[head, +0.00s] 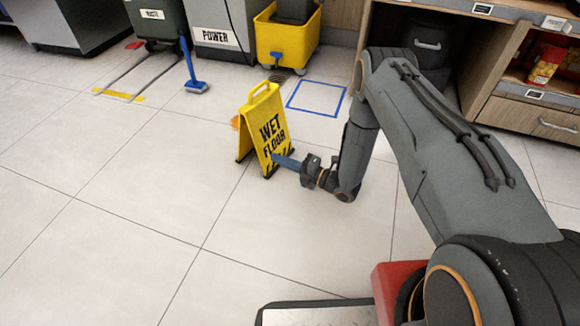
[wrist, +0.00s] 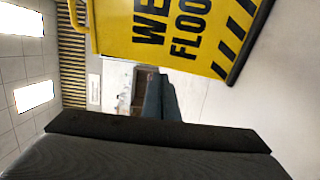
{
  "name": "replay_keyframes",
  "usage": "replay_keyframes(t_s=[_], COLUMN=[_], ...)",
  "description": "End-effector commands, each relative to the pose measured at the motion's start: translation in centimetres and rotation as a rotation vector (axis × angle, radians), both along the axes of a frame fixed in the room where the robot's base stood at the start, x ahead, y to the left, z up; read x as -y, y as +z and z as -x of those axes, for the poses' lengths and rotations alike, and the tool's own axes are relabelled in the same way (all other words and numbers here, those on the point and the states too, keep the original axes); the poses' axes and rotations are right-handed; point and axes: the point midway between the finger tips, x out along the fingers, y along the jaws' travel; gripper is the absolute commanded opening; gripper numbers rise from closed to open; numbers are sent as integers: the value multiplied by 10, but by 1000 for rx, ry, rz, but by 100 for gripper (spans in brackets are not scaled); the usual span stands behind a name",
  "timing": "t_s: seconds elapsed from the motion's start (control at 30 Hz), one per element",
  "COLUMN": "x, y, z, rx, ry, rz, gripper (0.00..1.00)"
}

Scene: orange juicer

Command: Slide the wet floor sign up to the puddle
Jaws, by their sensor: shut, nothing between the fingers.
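The yellow wet floor sign (head: 268,119) stands upright as an A-frame on the tiles, its lettered panel facing me. It also fills the top of the wrist view (wrist: 190,30), turned sideways. My gripper (head: 284,161) has blue fingers, held shut and low at the sign's lower right. The fingertips are at or very near the panel; I cannot tell whether they touch. The fingers also show in the wrist view (wrist: 160,97), with nothing held. A small orange patch (head: 235,123) shows just behind the sign's left edge, mostly hidden. I cannot clearly make out a puddle.
A yellow mop bucket (head: 287,42) stands at the back, with a blue floor square (head: 316,98) in front of it. A blue brush (head: 195,86) stands at the back left. Shelving (head: 540,110) is on the right. The tiles left and front are clear.

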Motion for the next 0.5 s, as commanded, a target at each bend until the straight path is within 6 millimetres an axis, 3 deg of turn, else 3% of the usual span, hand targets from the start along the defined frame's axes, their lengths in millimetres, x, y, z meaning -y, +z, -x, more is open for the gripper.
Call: replay_keyframes(t_s=[0.13,0.3,0.5], x=[-26,-28,-31], y=[-3,-2,-1], z=[-15,-38,-49], rx=[0,0,-3], ry=[4,0,-1], rz=[0,0,1], gripper=[0,0,0])
